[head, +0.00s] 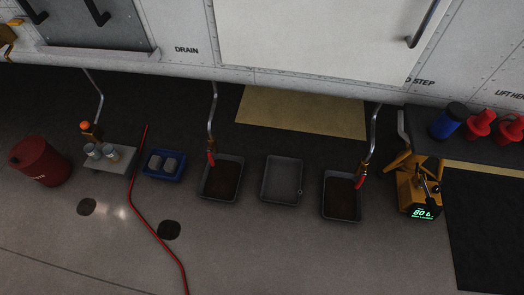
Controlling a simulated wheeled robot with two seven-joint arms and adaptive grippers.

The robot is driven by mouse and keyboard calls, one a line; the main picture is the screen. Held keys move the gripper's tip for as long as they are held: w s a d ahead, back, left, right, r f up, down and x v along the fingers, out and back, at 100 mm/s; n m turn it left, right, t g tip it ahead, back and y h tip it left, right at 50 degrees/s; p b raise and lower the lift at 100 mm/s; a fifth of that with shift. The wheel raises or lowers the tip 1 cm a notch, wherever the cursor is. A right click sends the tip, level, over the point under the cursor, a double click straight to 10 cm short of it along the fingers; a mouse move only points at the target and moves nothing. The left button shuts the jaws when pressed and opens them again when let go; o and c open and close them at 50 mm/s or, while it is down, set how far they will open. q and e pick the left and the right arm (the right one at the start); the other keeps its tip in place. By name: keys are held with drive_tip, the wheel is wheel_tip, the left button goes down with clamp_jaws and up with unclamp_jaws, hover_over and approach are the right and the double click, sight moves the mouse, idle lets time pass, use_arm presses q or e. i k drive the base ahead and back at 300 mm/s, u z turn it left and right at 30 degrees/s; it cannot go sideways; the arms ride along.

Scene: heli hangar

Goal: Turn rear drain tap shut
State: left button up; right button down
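Three thin metal drain pipes hang under the white hull: a left pipe (98,100), a middle pipe (211,112) and a right pipe (375,135). The middle pipe has a red end piece (211,159) over a tray with dark brown contents (203,190). The right pipe has a red end piece (361,179) over a similar tray (325,205). An orange knob (86,126) shows at the lower end of the left pipe. I cannot tell which is the rear tap, or whether any is open or shut. Neither gripper is in view.
An empty grey tray (282,180) lies between the filled trays. A blue bin (163,175), a grey stand (108,160) with cups and a red drum (40,160) are at left. A red hose (150,225) crosses the floor. A yellow device (412,195) stands at right.

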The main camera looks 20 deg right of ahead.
sight(209, 151)
drive_tip(key=u, duration=0.45)
drive_tip(key=k, duration=1.15)
drive_tip(key=z, duration=0.5)
drive_tip(key=i, duration=1.7)
drive_tip(key=u, duration=0.8)
